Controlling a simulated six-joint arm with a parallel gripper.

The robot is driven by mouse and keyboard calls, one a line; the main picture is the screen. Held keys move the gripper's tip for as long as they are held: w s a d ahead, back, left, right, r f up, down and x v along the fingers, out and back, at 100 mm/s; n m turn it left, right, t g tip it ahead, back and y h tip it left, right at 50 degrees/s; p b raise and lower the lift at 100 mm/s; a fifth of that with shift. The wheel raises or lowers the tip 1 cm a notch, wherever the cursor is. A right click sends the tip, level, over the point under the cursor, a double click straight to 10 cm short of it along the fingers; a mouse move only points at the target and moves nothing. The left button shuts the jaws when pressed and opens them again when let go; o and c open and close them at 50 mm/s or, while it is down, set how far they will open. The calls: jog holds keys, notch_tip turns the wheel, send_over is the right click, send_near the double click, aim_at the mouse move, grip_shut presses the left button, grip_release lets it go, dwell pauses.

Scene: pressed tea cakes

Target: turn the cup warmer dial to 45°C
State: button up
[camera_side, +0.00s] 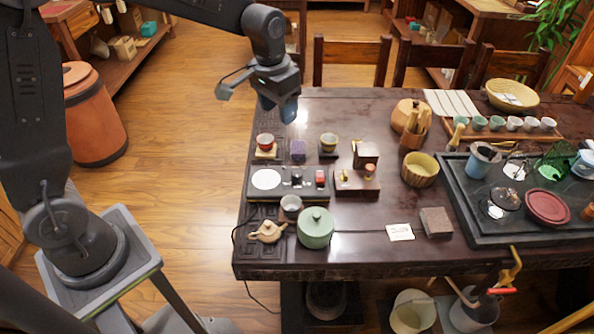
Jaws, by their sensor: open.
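The cup warmer (287,194) is a dark flat panel near the left edge of the table. It has a pale round plate (266,179) on its left. Small dark controls (297,180) sit right of the plate, with a red part at the panel's right end. Which control is the dial, and any temperature marks, are too small to tell. My gripper (256,100) is open and empty. It hangs in the air above and behind the warmer, in the picture over the table's far left corner, touching nothing.
Two small cups (265,141) (329,142) stand behind the warmer with a purple block (298,149) between them. A teapot (268,232), a grey cup (291,204) and a green lidded pot (315,228) stand in front. A wooden box (357,181) is close on the right.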

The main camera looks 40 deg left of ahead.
jog(key=g, duration=0.1)
send_over(297, 173)
notch_tip(297, 173, down, 9)
notch_tip(297, 173, down, 14)
jog(key=shift+r, duration=0.15)
jog(key=c, duration=0.9)
